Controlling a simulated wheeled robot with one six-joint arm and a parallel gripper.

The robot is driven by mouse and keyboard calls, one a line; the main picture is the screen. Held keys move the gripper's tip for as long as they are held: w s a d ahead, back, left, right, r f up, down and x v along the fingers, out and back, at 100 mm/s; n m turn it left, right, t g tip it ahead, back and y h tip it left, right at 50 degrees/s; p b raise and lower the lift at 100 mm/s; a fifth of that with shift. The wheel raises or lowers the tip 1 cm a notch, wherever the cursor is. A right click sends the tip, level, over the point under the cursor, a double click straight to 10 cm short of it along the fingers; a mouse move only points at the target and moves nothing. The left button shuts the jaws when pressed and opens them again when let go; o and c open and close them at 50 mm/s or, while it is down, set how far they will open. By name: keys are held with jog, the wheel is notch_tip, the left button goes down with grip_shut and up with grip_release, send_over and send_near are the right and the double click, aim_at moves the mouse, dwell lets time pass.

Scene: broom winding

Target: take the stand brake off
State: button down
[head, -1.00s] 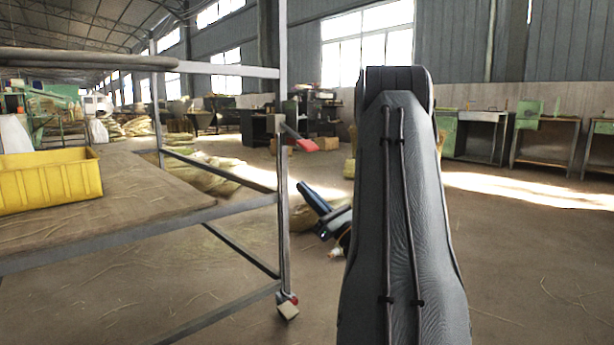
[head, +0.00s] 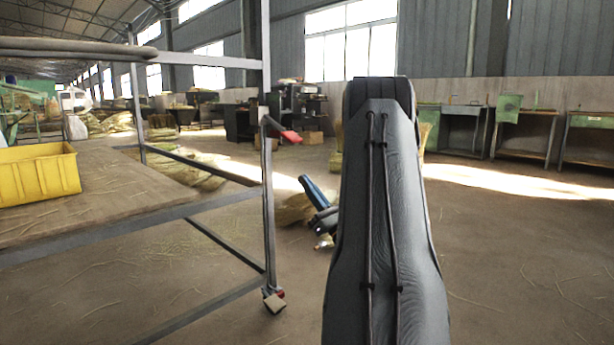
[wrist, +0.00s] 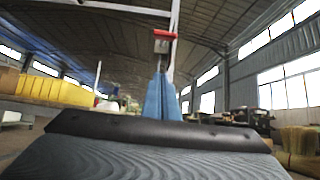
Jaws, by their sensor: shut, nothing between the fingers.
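The stand brake is a lever with a red handle (head: 286,136) on the upright post of the metal stand (head: 267,190). It slants down to the right from a grey bracket. In the wrist view the red handle (wrist: 164,34) shows just above my fingertips, with the grey bracket below it. My gripper (head: 305,181) has blue fingers, partly hidden behind my arm in the head view. It is lower than the handle and apart from it in the head view. In the wrist view my gripper (wrist: 160,78) is shut and empty, pointing towards the post; contact cannot be told.
A yellow crate (head: 40,174) sits on the stand's shelf (head: 105,190) at left. A caster with a red part (head: 275,299) is at the post's foot. Straw bundles (head: 295,209) lie behind my gripper. The floor to the right is open, with work tables (head: 475,130) far back.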

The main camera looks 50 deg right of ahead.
aim_at(292, 137)
jog(key=w+r, duration=0.5)
jog(key=r, duration=0.4)
jog(key=shift+w+r, duration=0.2)
jog(key=shift+r+p, duration=0.1)
jog(key=shift+p, duration=0.3)
